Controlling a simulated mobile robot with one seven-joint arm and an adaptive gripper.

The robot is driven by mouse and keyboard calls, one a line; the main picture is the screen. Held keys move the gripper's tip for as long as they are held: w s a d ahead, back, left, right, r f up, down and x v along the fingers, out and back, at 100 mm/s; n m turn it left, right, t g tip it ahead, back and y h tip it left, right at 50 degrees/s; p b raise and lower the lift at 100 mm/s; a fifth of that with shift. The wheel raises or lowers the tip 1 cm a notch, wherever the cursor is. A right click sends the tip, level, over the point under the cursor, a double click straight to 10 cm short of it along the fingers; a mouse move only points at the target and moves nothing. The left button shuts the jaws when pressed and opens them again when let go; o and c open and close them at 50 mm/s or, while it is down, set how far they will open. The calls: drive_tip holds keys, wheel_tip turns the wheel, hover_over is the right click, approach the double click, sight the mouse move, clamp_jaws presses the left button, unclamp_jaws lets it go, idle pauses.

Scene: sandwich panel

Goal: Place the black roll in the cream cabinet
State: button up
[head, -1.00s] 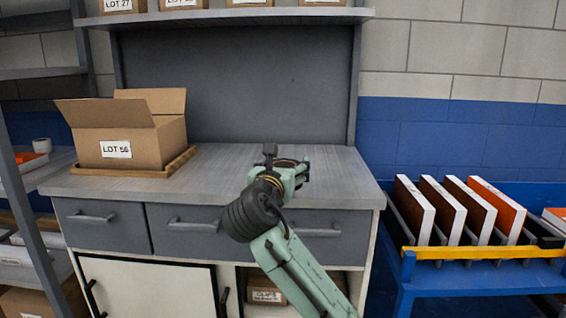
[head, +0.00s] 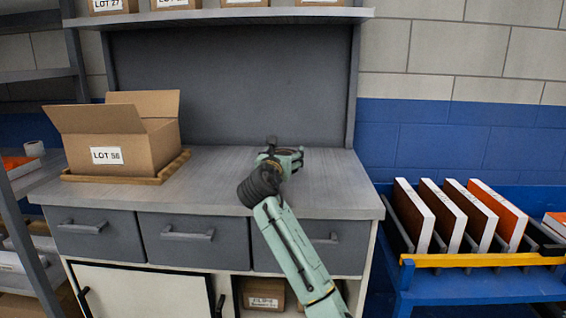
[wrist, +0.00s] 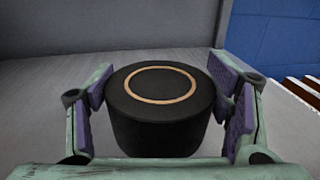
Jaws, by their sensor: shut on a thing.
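The black roll (wrist: 160,110), a short dark cylinder with a tan ring on top, stands upright between the two purple-padded fingers of my gripper (wrist: 168,105) in the wrist view. My gripper is shut on it. In the head view my gripper (head: 284,158) is over the grey worktop, right of its middle, and the roll is mostly hidden by it. The cream cabinet (head: 140,291) is under the worktop, below a row of grey drawers. Its left door looks shut. An open bay beside it holds a labelled cardboard box (head: 263,294), partly hidden by my arm.
An open carton marked LOT 56 (head: 125,145) sits on a wooden tray (head: 105,178) at the worktop's left. A shelf (head: 230,17) with boxes hangs above. A blue cart (head: 480,287) with upright panels stands at the right. The worktop between carton and gripper is clear.

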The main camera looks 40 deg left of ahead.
drive_tip(key=shift+w+a+f, duration=0.2)
drive_tip(key=shift+w+a, duration=0.05)
drive_tip(key=shift+w, duration=0.15)
drive_tip(key=shift+f, duration=1.6)
drive_tip(key=shift+f, duration=0.1)
drive_tip(key=o, duration=1.2)
